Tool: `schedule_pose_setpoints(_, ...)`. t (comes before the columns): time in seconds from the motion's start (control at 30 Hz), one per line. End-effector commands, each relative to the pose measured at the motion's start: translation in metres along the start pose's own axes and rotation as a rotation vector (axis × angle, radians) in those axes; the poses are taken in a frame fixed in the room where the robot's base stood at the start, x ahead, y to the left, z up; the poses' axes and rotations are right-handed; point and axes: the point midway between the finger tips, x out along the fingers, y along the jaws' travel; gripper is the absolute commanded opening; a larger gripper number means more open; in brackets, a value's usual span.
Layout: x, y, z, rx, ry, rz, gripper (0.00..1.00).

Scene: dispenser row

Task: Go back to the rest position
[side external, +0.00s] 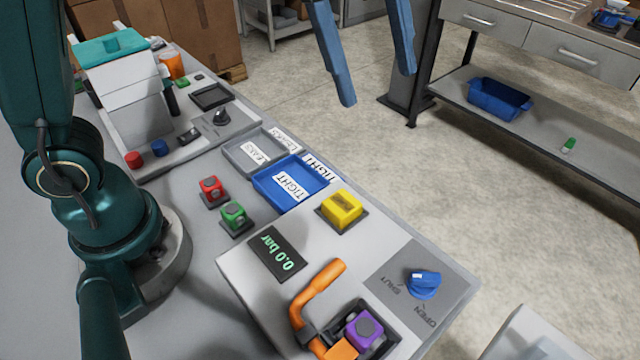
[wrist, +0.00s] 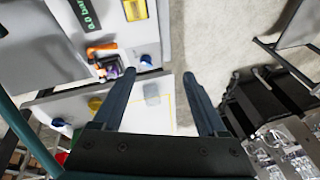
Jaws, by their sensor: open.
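My gripper (side external: 372,70) is at the top middle of the side external view, its two blue fingers spread apart with nothing between them. It hangs high over the floor side of the bench. In the wrist view my gripper (wrist: 162,84) is open and empty, above a light panel. The test station carries a 0.0 bar display (side external: 277,253), a blue knob (side external: 423,285) with SHUT and OPEN marks, and an orange lever clamp (side external: 320,295). A purple block (side external: 363,329) sits in the station's dark recess by the clamp.
A blue TIGHT tray (side external: 262,187) and a grey LEAKS tray (side external: 235,157) lie behind. A shelved workbench (side external: 455,85) stands at the right across open floor.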

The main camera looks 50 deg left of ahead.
Motion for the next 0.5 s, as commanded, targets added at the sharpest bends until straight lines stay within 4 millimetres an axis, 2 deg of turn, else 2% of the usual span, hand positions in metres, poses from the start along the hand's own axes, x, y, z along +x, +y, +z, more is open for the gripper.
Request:
schedule_pose_setpoints(0.03,-0.011,0.009,0.008,-0.080,-0.019,-0.037,0.75)
schedule_pose_setpoints(0.1,-0.020,0.022,0.018,-0.199,-0.042,-0.081,0.75)
schedule_pose_setpoints(0.23,-0.029,0.048,0.036,-0.437,-0.077,-0.168,0.75)
schedule_pose_setpoints(0.37,-0.029,0.078,0.055,-0.698,-0.100,-0.260,0.75)
schedule_pose_setpoints(0.5,-0.017,0.112,0.075,-0.998,-0.106,-0.362,0.75)
